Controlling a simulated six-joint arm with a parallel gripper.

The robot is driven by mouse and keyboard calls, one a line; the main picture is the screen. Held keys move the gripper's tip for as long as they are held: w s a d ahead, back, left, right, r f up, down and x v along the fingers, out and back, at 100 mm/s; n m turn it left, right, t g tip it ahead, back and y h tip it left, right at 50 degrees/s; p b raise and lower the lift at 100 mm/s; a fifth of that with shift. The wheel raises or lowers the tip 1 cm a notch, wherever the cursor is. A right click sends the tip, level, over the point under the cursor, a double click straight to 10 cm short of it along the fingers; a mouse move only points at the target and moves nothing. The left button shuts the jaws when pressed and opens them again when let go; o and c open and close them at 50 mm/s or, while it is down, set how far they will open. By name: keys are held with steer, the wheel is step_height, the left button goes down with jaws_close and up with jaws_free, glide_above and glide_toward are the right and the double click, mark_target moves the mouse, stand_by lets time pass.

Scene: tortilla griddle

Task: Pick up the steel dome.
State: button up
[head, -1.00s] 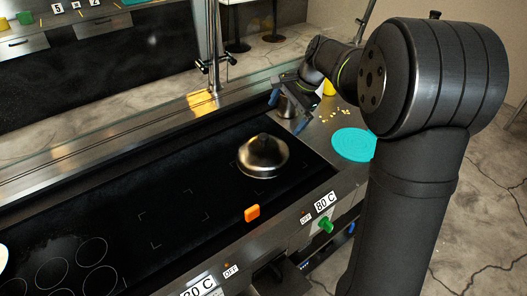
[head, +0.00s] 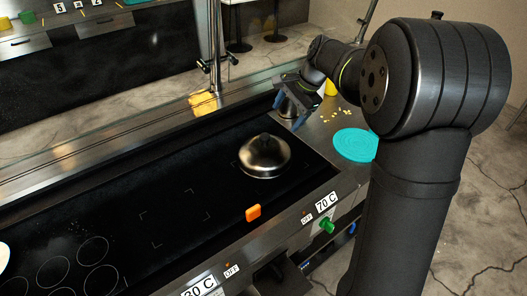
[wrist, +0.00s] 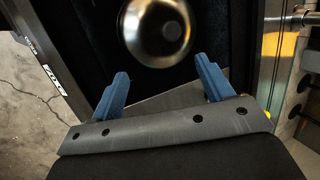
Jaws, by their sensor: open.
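The steel dome (head: 264,158) sits on the black griddle, inside a corner-marked square at its right end. It is a shiny, rounded lid with a small knob on top. It also shows in the wrist view (wrist: 158,30), at the top centre, beyond my fingertips. My gripper (head: 289,105) is at the griddle's far right corner, behind and to the right of the dome and apart from it. In the wrist view its two blue fingers (wrist: 165,82) are spread wide with nothing between them.
An orange block (head: 253,213) lies at the griddle's front edge. A turquoise round mat (head: 355,145) and scattered yellow bits (head: 335,115) are on the steel counter to the right. A metal post (head: 213,60) rises behind the griddle.

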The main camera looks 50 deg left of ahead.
steer(key=shift+c, duration=1.2)
step_height(320, 180, up, 5)
steer(key=n+t+h, duration=0.2)
steer(key=n+h, duration=0.2)
steer(key=n, duration=1.3)
glide_above(265, 136)
steer(key=f, duration=1.1)
steer(key=shift+w+f, duration=0.25)
steer(key=shift+f, duration=0.1)
steer(key=f, duration=0.5)
steer(key=shift+s+f, duration=0.2)
steer(key=shift+f, duration=0.1)
